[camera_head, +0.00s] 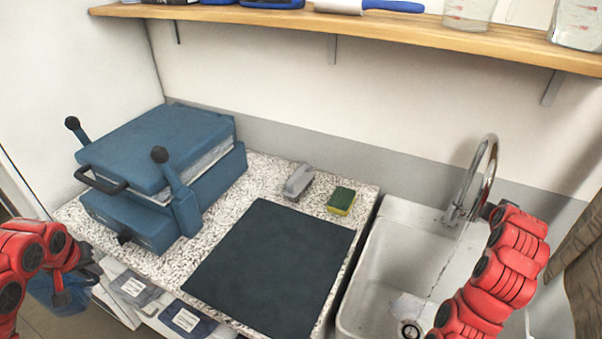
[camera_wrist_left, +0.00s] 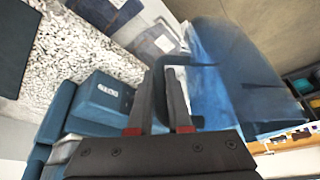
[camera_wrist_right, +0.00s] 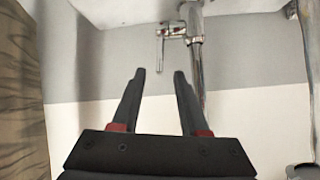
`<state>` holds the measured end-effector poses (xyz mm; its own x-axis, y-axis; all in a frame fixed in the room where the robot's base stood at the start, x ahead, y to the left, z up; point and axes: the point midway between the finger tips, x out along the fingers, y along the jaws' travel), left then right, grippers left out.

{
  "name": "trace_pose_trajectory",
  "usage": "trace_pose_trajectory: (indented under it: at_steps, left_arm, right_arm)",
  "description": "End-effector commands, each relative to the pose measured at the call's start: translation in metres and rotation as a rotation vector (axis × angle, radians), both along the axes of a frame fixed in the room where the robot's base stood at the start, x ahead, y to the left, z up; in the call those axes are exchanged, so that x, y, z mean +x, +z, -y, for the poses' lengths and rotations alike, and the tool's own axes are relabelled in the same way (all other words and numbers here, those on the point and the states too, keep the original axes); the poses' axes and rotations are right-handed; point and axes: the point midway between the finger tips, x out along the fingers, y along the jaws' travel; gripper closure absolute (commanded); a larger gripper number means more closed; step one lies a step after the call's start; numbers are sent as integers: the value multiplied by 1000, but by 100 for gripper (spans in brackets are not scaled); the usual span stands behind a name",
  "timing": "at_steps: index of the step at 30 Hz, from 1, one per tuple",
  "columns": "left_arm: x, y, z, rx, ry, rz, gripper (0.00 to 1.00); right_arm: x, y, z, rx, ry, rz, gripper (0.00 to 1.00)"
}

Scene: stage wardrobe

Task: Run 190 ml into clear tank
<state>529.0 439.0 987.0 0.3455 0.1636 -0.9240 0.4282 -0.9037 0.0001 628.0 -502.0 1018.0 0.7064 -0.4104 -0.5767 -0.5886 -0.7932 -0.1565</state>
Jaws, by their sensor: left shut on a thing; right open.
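The chrome tap (camera_head: 485,160) arches over the white sink (camera_head: 352,310); it also shows in the right wrist view (camera_wrist_right: 195,50). A thin broken line below the tap may be a trickle; I cannot tell. Two clear vessels with red markings, one (camera_head: 467,14) left of the other (camera_head: 577,28), stand on the shelf; I cannot tell whether either is the clear tank. My right gripper (camera_wrist_right: 160,75) is open and empty, facing the tap base; its arm hides it in the head view. My left gripper (camera_head: 88,272) is shut at the counter's left, also in its wrist view (camera_wrist_left: 168,72); what it grips is unclear.
A blue press (camera_head: 160,145) with upright black-knobbed levers stands on the speckled counter (camera_head: 262,180). A dark mat (camera_head: 275,265), a grey brush (camera_head: 298,181) and a yellow-green sponge (camera_head: 341,200) lie there. A translucent blue thing (camera_wrist_left: 235,75) is beside the left gripper. A wooden shelf (camera_head: 400,35) runs above.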

Motion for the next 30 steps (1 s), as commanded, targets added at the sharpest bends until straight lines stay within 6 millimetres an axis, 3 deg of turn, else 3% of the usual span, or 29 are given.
trace_pose_trajectory:
  at_steps: [6,12,30]
  left_arm:
    - [0,-10,0,0,0,1,100]
    - [0,-2,0,0,0,1,100]
    - [0,-2,0,1,-1,1,100]
  right_arm:
    - [-26,21,-16,-3,1,4,56]
    - [-43,37,-26,-2,2,1,56]
    - [-46,39,-28,-3,2,2,56]
